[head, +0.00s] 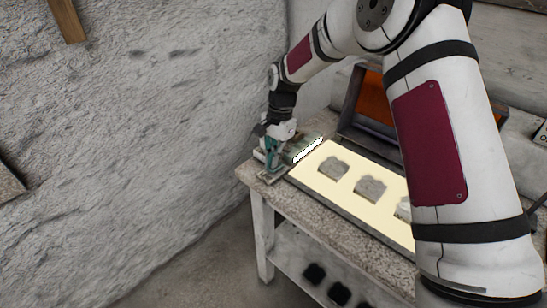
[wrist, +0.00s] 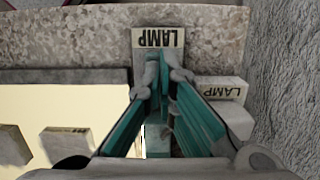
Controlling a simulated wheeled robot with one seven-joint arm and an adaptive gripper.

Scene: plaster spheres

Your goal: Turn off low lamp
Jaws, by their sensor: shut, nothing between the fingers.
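A flat lamp panel (head: 316,176) glows pale yellow on the table; it also shows at the left of the wrist view (wrist: 70,100). A small plate labelled LAMP (wrist: 158,37) lies at the table's corner, just beyond my fingertips. A second LAMP label (wrist: 222,90) is on a pale block to the right. My gripper (head: 270,170) is low over the corner, its teal fingers shut and empty, pointing at the first plate in the wrist view (wrist: 160,62). The fingers hide part of that plate, and I see no switch clearly. I cannot tell whether they touch.
Several pale blocks, one of them here (head: 370,188), lie on the glowing panel. A dark-framed box with an orange inside (head: 376,102) stands behind. A rough plaster wall (head: 140,110) rises close to the left of the table (head: 256,180). A narrow bright strip (head: 308,150) lies beside the panel.

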